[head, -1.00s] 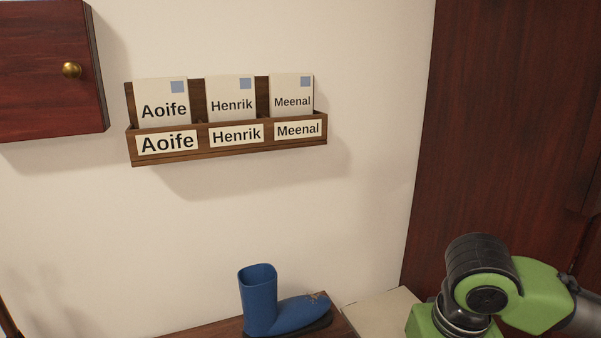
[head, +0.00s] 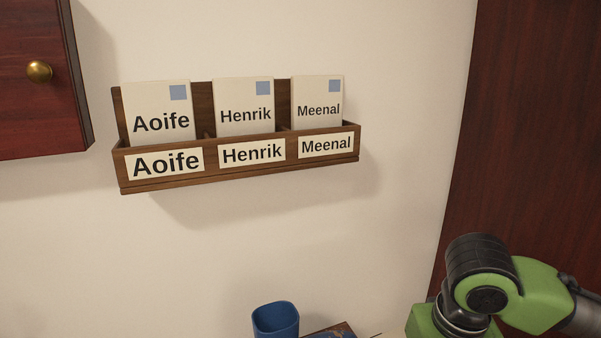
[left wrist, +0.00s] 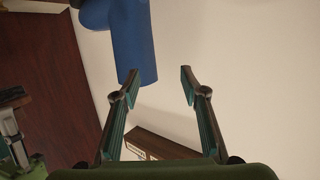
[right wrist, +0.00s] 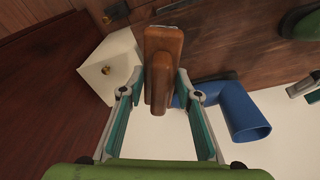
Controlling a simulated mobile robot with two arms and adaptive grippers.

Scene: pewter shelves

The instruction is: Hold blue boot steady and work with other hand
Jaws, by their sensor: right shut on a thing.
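The blue boot (head: 276,320) shows at the bottom edge of the head view, mostly cut off. In the right wrist view the boot (right wrist: 240,110) lies right of my right gripper, and in the left wrist view (left wrist: 132,45) its shaft is beyond and left of my left gripper. My right gripper (right wrist: 160,88) is shut on a brown wooden brush-like block (right wrist: 163,45) by its raised grip. The block's far face is hidden.
A wooden letter rack (head: 240,170) with three named envelopes hangs on the pale wall. A red-brown cabinet (head: 35,100) with a brass knob is at left, and a dark wooden panel (head: 530,130) at right. A pale box-like thing (right wrist: 105,75) is beside the block.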

